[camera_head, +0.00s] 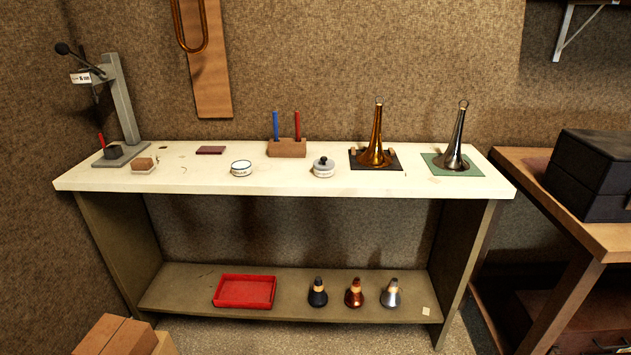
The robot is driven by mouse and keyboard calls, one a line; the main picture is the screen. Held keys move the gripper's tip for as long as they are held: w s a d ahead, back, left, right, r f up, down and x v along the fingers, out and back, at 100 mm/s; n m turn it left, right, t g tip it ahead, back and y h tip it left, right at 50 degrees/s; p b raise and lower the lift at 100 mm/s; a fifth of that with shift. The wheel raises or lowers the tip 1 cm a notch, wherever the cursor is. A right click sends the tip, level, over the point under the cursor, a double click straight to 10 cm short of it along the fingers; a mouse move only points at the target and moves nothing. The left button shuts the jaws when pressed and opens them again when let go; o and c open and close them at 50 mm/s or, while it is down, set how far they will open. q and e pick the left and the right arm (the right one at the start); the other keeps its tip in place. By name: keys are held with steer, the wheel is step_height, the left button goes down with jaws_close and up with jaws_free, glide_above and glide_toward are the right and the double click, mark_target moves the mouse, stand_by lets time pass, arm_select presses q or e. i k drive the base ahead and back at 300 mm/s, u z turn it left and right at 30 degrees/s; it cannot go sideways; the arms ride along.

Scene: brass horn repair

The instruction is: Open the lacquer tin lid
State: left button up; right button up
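Two small round white tins stand on the pale bench top. One tin (241,169) is left of the middle, with a whitish top and a dark rim line. The other tin (323,169) is right of the middle and has a grey top with a black knob. Both stand upright and apart from each other. Their labels are too small to read, so I cannot tell which is the lacquer tin. Neither of my grippers is in view.
The bench (380,184) also holds a press (121,100), a wooden block with blue and red sticks (287,148), a brass bell (375,150) and a silver bell (454,152). A red tray (245,291) and several mutes are on the shelf below. The front edge is mostly clear.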

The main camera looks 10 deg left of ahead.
mark_target(323, 163)
steer(key=u, duration=0.7)
steer(key=i, duration=1.15)
steer(key=z, duration=0.3)
